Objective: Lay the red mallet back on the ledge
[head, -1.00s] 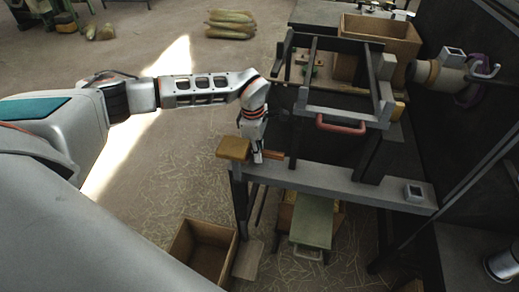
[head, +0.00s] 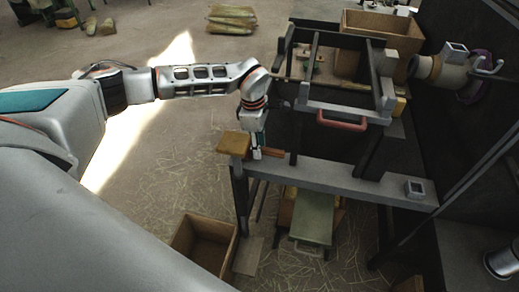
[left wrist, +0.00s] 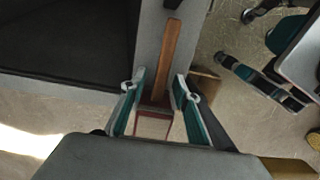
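The red mallet shows in the left wrist view as a long brown wooden handle (left wrist: 170,55) with a dull red head (left wrist: 152,126) near my gripper. Its handle lies along the grey ledge (head: 340,184); a short reddish-brown part of the mallet (head: 272,152) shows at the ledge's left end in the head view. My left gripper (head: 257,154) is down at this end. In the left wrist view its teal fingers (left wrist: 159,80) stand apart on both sides of the handle, with gaps visible. I cannot tell whether the head rests on the ledge. My right gripper is not recognisable.
An ochre block (head: 234,143) sits at the ledge's left end, close to my gripper. A dark frame with a red handle (head: 342,122) stands behind the ledge. A small grey square socket (head: 414,188) is at its right. An open box (head: 203,246) stands on the floor below.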

